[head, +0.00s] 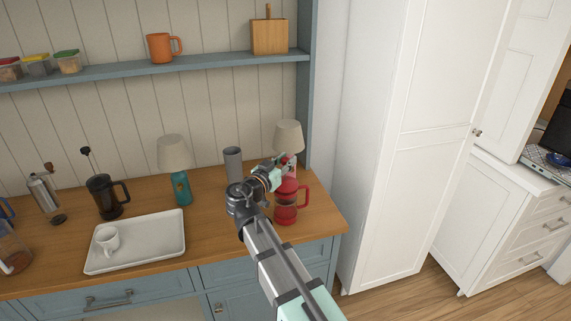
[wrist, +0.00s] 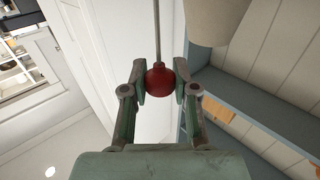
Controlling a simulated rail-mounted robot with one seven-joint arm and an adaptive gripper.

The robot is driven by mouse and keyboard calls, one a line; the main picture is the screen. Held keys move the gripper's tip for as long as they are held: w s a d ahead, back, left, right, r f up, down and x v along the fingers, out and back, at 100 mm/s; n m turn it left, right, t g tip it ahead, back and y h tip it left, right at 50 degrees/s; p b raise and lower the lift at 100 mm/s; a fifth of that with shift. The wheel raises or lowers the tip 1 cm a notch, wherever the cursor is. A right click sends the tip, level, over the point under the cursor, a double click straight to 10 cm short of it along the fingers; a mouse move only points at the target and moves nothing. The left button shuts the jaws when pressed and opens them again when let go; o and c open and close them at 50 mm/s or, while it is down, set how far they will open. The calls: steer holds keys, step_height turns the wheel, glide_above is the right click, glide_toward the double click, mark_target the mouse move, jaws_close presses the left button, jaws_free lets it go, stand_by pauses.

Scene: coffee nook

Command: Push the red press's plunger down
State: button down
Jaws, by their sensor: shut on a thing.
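The red press (head: 286,207) stands on the wooden counter near its right end, with its red handle on the right. Its round red plunger knob (wrist: 158,79) and thin metal rod (wrist: 156,30) show large in the wrist view. My gripper (wrist: 160,82) has one finger on each side of the knob and is shut on it. In the head view my gripper (head: 283,166) is above the press, and my arm hides part of the press's left side. A stretch of bare rod shows beyond the knob.
A grey cylinder (head: 233,163) and a lamp (head: 289,137) stand behind the press. Left are a teal lamp (head: 181,188), a white tray (head: 170,244) with a mug (head: 108,240), and a black press (head: 104,196). A tall white cabinet (head: 385,170) stands to the right.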

mark_target(284, 184)
step_height(284, 184, down, 6)
steer(key=b, duration=0.7)
steer(key=shift+r, duration=0.15)
steer(key=shift+s, duration=0.1)
steer(key=shift+r, duration=0.1)
steer(key=c, duration=0.9)
jaws_free()
steer(key=shift+o, duration=0.2)
steer(key=shift+s+a, duration=0.25)
steer(key=shift+s, duration=0.15)
steer(key=v, duration=1.1)
